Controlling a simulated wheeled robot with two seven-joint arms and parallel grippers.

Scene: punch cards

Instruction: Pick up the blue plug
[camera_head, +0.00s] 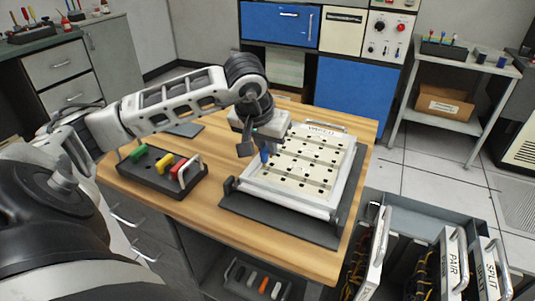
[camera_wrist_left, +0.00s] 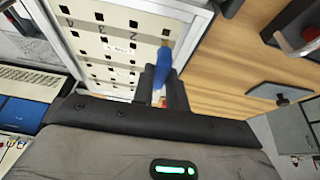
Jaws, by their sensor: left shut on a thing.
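The blue plug (camera_head: 264,156) is between the fingers of my left gripper (camera_head: 257,146), which is shut on it. It shows in head view at the left edge of the white punched board (camera_head: 318,166). In the left wrist view the blue plug (camera_wrist_left: 163,62) sticks out past the dark fingertips of my left gripper (camera_wrist_left: 163,88), in front of the board's frame edge. I cannot tell whether it touches the board. Green (camera_head: 139,153), yellow (camera_head: 164,162) and red (camera_head: 178,169) plugs stand in a black rack (camera_head: 155,185) to the left. My right gripper is not in view.
The board lies in a dark grey stand (camera_head: 285,223) on the wooden table (camera_head: 220,212). A dark flat plate (camera_head: 186,130) lies behind the rack. An open bin (camera_head: 420,214) with upright panels stands on the floor at the right. Bare table lies between rack and stand.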

